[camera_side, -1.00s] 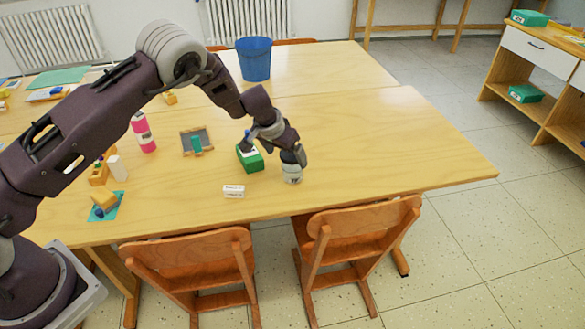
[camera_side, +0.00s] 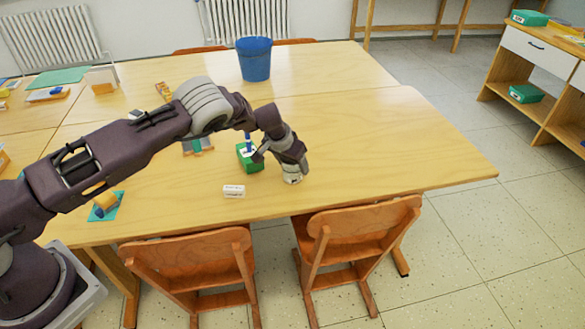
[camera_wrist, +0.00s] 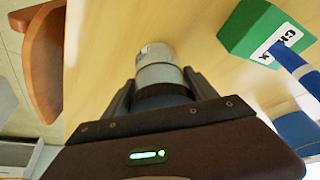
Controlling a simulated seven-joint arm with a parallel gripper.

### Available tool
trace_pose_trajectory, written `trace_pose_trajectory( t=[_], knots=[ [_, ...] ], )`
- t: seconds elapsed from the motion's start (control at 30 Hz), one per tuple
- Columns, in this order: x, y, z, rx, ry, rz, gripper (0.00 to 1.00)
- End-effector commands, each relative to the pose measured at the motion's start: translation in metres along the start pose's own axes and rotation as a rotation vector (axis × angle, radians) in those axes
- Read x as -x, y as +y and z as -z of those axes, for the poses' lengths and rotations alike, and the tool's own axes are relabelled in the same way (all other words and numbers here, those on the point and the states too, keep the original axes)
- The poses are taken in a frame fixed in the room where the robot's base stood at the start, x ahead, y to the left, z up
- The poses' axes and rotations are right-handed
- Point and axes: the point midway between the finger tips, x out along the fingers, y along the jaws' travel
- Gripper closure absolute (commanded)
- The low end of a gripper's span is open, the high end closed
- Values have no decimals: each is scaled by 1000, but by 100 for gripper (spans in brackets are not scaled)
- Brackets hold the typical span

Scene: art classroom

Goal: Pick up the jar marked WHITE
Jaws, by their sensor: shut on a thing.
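A pale grey-white jar (camera_side: 292,179) stands upright on the wooden table near its front edge, in the side view. Its lettering is too small to read there. In the wrist view the jar (camera_wrist: 158,66) sits between my two fingers, with part of a label at its left edge. My gripper (camera_side: 290,170) comes down over the jar from above and is shut on it; my gripper also shows in the wrist view (camera_wrist: 161,88). The fingers hide part of the jar's sides, and its top is largely hidden. I see no clear gap under the jar.
A green box (camera_side: 254,164) with a blue thing in it stands close left of the jar; in the wrist view its lettering is partly legible. A small white block (camera_side: 234,191) lies further left. A blue bucket (camera_side: 254,62) stands at the back. The table's right side is clear.

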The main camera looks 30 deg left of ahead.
Motion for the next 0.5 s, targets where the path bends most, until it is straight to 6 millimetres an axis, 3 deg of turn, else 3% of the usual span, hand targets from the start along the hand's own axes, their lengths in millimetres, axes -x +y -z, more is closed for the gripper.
trace_pose_trajectory(
  t=[0.03, 0.1, 0.3, 0.5],
  knots=[
    [0, 0, 0, 0, 0, 0, 79],
    [0, 0, 0, 0, 1, 0, 88],
    [2, 0, 2, 0, 2, 0, 88],
    [42, 0, 21, 1, 6, -2, 88]
  ],
)
